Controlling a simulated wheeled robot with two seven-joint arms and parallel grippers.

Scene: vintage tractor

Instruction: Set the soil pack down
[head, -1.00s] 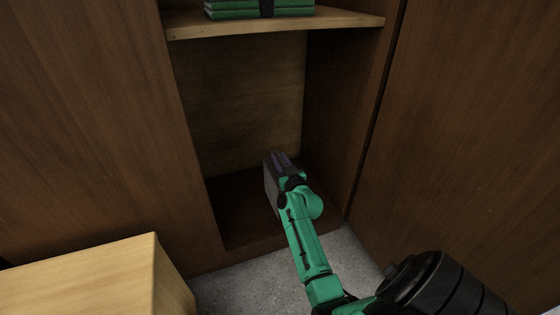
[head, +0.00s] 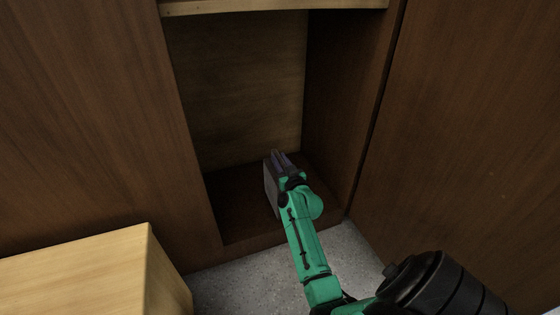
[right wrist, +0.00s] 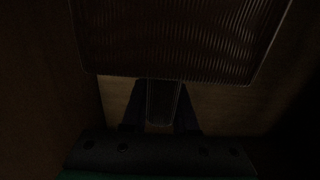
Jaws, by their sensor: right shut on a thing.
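My right gripper (head: 281,160) reaches into the lower compartment of the cabinet, close above its dark floor (head: 235,205). It is shut on a grey, box-like pack (head: 270,188), whose edge shows at the gripper's left. The arm hides most of the pack. In the dark right wrist view, a broad ribbed dark surface (right wrist: 180,40) fills the top, and a narrow part (right wrist: 162,102) lies between the fingers. I cannot tell whether the pack touches the compartment floor. My left gripper is not in view.
The compartment has a side wall (head: 345,100) at the right and a shelf (head: 270,6) above. A light wooden box-like piece (head: 75,275) stands at the lower left. A brown wooden panel (head: 475,130) stands at the right. Grey floor (head: 245,280) shows in front of the cabinet.

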